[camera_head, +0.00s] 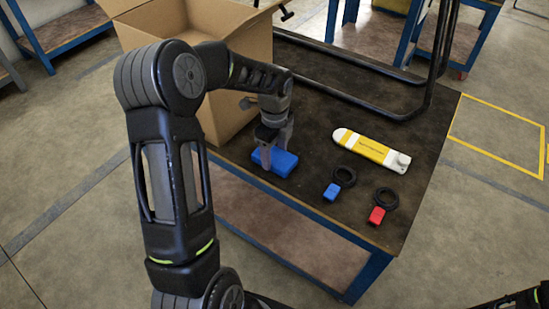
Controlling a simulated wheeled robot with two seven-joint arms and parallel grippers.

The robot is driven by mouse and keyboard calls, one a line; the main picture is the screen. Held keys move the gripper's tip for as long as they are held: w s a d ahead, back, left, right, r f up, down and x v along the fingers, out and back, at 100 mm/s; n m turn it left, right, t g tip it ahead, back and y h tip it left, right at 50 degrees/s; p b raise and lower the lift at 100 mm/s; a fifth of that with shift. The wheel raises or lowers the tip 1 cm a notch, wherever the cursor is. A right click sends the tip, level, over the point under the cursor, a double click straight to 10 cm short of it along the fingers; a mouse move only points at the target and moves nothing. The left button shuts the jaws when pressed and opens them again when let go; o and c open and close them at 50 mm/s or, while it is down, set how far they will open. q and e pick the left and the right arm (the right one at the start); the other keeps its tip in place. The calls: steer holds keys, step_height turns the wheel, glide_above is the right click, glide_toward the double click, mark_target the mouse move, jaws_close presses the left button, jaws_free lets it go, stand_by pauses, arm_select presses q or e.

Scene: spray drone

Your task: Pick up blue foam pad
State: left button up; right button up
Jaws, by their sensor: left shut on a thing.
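The blue foam pad (283,163) is a small blue block near the table's front edge, just right of the cardboard box. My left gripper (276,153) points down over it, its fingers closed on the pad. The fingers hide part of the pad. I cannot tell whether the pad is resting on the tabletop or slightly raised. Only a dark part of my right arm shows at the bottom right corner; its gripper is not visible.
The open cardboard box (247,45) stands left on the dark table (318,92). To the right lie a yellow-and-white device (372,148), two black rings (386,198) with a small blue piece (332,191) and a red piece (377,215). A black tubular frame (432,70) stands behind.

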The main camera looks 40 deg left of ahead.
mark_target(274, 155)
arm_select(q)
steer(key=shift+r, duration=0.1)
steer(key=shift+r, duration=0.75)
step_height(274, 155, up, 2)
steer(key=shift+r, duration=0.1)
steer(key=s, duration=1.8)
steer(key=shift+d+f, duration=0.2)
